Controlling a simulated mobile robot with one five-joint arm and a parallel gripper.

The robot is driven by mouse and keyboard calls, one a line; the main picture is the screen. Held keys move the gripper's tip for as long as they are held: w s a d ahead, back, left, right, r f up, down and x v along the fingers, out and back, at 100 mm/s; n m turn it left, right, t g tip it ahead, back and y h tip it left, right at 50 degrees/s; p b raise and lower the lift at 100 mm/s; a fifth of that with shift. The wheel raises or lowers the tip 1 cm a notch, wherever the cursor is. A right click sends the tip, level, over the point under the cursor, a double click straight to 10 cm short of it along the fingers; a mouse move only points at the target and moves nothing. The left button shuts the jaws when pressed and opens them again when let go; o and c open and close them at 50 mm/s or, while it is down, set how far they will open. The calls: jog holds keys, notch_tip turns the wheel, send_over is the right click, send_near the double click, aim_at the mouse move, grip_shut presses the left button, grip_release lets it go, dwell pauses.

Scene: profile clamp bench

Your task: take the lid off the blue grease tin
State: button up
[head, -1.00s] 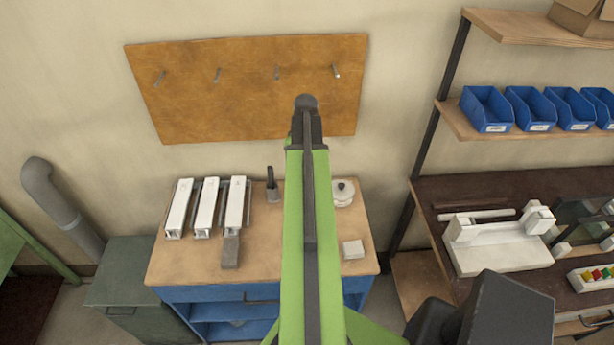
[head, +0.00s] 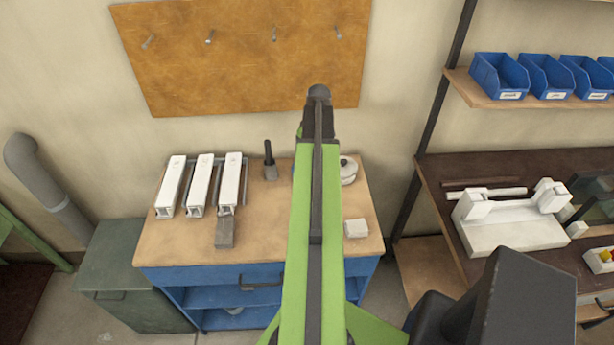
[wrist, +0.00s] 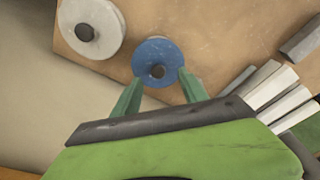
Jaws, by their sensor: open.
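The blue grease tin (wrist: 152,52) shows from above in the wrist view, near the edge of the wooden bench top. Its round blue lid has a dark knob (wrist: 157,71) in the middle. My gripper (wrist: 160,77) is open, with one green finger to each side of the tin's near part. The fingers hold nothing, and I cannot tell how high they are above the lid.
A white tin (wrist: 92,27) with a dark knob stands left of the blue one; it also shows in the head view (head: 348,170). White profiles (head: 200,185), a grey block (head: 224,232), a dark upright tool (head: 270,163) and a white block (head: 356,228) are on the bench (head: 285,230).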

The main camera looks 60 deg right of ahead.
jog(key=f+b, duration=0.1)
jog(key=f, duration=0.1)
jog(key=w+f+b, duration=0.1)
jog(key=f+b, duration=0.1)
jog(key=d+f+b, duration=0.1)
jog(key=f+b, duration=0.1)
jog(key=shift+w, duration=0.3)
jog(key=shift+a+r, duration=0.1)
jog(key=shift+r, duration=0.1)
jog(key=shift+c, duration=0.2)
grip_shut()
